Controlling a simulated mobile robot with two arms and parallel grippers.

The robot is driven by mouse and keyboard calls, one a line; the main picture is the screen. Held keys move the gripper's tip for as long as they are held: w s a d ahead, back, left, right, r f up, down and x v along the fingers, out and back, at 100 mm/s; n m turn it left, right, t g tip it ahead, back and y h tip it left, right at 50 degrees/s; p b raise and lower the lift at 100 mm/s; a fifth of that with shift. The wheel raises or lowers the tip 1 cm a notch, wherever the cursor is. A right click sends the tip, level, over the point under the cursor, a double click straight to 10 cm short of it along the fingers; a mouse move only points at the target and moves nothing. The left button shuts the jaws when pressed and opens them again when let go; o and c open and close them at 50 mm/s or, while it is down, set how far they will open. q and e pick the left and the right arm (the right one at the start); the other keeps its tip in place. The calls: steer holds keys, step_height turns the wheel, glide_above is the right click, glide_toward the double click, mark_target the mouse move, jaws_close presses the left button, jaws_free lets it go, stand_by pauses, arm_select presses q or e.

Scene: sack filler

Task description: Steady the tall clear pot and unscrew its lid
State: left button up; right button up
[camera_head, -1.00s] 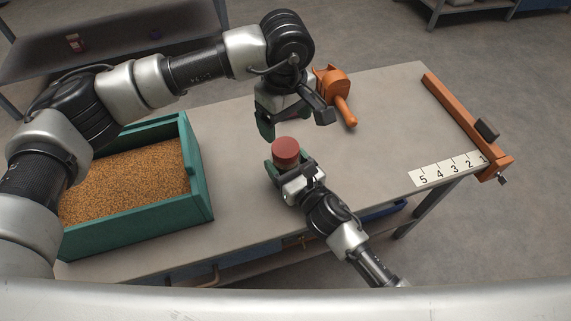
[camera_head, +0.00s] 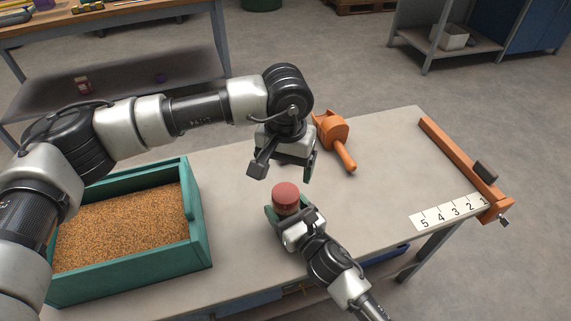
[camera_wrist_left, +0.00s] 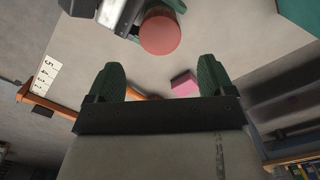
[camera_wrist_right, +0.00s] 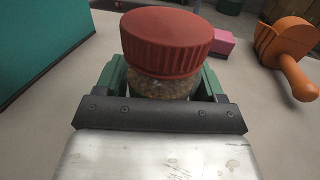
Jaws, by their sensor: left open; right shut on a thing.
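The tall clear pot (camera_wrist_right: 160,86) has brown grain inside and a ribbed red lid (camera_wrist_right: 168,40) on top. It stands upright on the bench. In the head view mainly the red lid (camera_head: 286,197) shows. My right gripper (camera_wrist_right: 160,88) is shut on the pot's body, just below the lid. My left gripper (camera_wrist_left: 160,78) is open and empty. In the head view it hangs above and behind the pot, pointing down, apart from the lid. In the left wrist view the lid (camera_wrist_left: 160,33) lies beyond the open fingertips.
A green crate of grain (camera_head: 205,235) stands at the left of the bench. An orange scoop (camera_head: 335,132) lies behind the pot, and a pink block (camera_wrist_right: 223,43) is nearby. An orange bar (camera_head: 455,160) and number strip (camera_head: 448,213) are at the right. Bench between is clear.

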mark_target(286, 193)
arm_select(q)
steer(key=shift+m, duration=0.8)
steer(key=shift+f, duration=0.25)
step_height(286, 193, down, 8)
steer(key=shift+r, duration=0.25)
steer(key=shift+c, duration=0.2)
